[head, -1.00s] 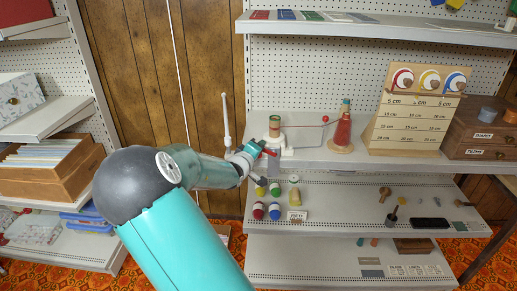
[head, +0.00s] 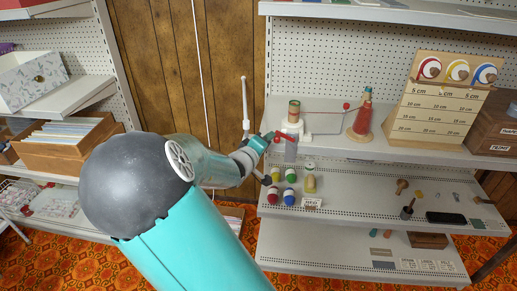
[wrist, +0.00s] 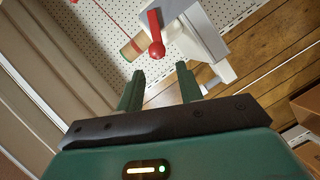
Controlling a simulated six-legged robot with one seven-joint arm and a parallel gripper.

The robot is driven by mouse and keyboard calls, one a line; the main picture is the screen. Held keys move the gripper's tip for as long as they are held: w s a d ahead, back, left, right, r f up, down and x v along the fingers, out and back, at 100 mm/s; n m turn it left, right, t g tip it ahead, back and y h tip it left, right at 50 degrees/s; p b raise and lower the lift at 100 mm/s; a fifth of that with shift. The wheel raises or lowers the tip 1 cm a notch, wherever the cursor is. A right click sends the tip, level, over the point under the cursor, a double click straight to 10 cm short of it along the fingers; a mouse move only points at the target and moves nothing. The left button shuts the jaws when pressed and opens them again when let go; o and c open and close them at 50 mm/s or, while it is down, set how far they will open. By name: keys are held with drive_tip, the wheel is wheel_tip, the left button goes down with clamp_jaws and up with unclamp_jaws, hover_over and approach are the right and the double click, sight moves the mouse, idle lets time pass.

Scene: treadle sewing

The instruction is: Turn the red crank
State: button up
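The red crank (wrist: 155,32) shows in the wrist view as a short red arm with a round knob, on the side of a white-grey winder (wrist: 200,35). In the head view the crank (head: 287,137) is a small red piece on the front of the winder (head: 292,127), on the upper shelf. My gripper (wrist: 160,84) is open, its two green fingers apart with nothing between them. The knob lies just beyond the fingertips, roughly in line with the gap; it appears not touched. In the head view my gripper (head: 270,139) is just left of the crank, its fingers hard to make out.
A spool (head: 294,111) stands on the winder, with red thread running right to a red cone (head: 363,119). A white upright rod (head: 245,105) stands left of it. Several small coloured spools sit on the shelf below (head: 350,205). A wooden measuring board (head: 432,100) stands right.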

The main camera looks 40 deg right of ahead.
drive_tip(key=shift+v, duration=2.55)
drive_tip(key=w+a+f+t+y, duration=0.3)
drive_tip(key=w+a+f+y, duration=0.1)
drive_tip(key=a+y, duration=0.25)
drive_tip(key=a+r+t+y, duration=0.1)
drive_tip(key=a+r+y, duration=0.2)
drive_tip(key=a+y, duration=0.65)
drive_tip(key=s+a+r+n+g+y, duration=0.1)
drive_tip(key=s+a+r, duration=0.4)
drive_tip(key=s+a, duration=0.45)
drive_tip(key=s+a+r+g+h, duration=0.2)
drive_tip(key=s+a+g, duration=0.1)
drive_tip(key=s, duration=0.9)
drive_tip(key=shift+a+m, duration=0.15)
drive_tip(key=shift+m, duration=0.15)
